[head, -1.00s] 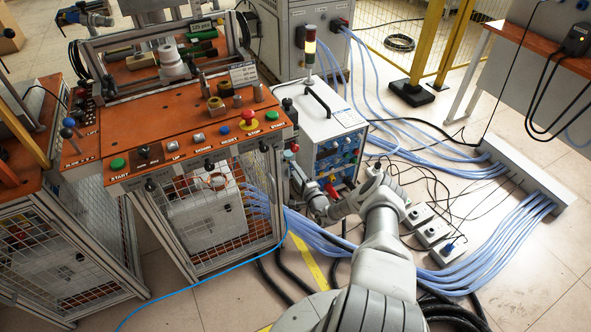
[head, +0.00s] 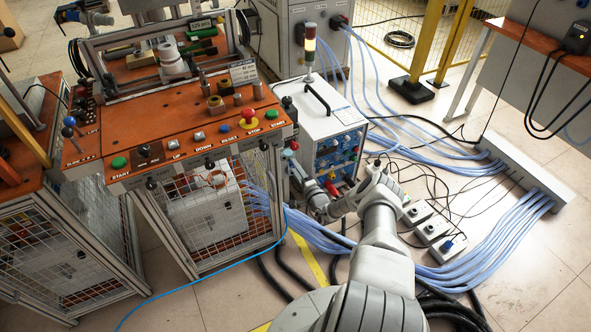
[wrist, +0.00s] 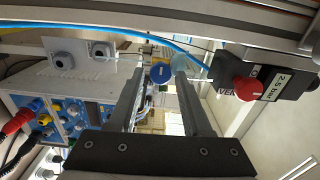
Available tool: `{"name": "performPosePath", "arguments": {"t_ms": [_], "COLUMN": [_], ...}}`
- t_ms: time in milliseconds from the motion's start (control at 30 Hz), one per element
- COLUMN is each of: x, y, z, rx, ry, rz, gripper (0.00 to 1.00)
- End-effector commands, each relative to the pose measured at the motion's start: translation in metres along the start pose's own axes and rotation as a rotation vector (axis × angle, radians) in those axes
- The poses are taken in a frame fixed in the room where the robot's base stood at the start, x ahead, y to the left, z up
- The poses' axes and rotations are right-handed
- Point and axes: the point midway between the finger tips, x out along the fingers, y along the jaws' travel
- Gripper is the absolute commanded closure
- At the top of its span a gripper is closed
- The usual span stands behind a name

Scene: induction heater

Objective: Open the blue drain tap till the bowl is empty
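The blue drain tap (wrist: 160,73) is a small round blue knob with a pale mark, seen between the fingers of my gripper (wrist: 163,66) in the wrist view. My gripper is open, one finger to each side of the tap; I cannot tell whether either finger touches it. The bowl (wrist: 195,66) seems to be the pale, see-through part right of the tap, partly hidden by the right finger. Its liquid level cannot be made out. In the head view my gripper (head: 298,172) is low at the orange-topped bench's right front corner, and the tap cannot be made out there.
A blue hose (wrist: 130,34) runs above. The white-and-blue unit (head: 325,125) stands close beside my arm. Cables (head: 500,235) cover the floor at right.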

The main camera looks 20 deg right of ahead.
Motion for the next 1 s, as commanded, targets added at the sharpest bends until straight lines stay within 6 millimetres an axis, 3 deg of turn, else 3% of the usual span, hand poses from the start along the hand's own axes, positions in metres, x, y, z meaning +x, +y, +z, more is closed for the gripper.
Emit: {"name": "performPosePath", "arguments": {"t_ms": [67, 467, 667, 1000], "x": [0.0, -0.006, -0.041, -0.124], "y": [0.0, -0.001, -0.002, -0.002], "z": [0.001, 0.001, 0.0, 0.0], "rx": [0.0, 0.002, 0.004, 0.005], "ry": [-0.001, -0.002, -0.001, 0.0], "rz": [0.0, 0.001, 0.003, 0.002], "gripper": [0.35, 0.35, 0.35, 0.35]}}
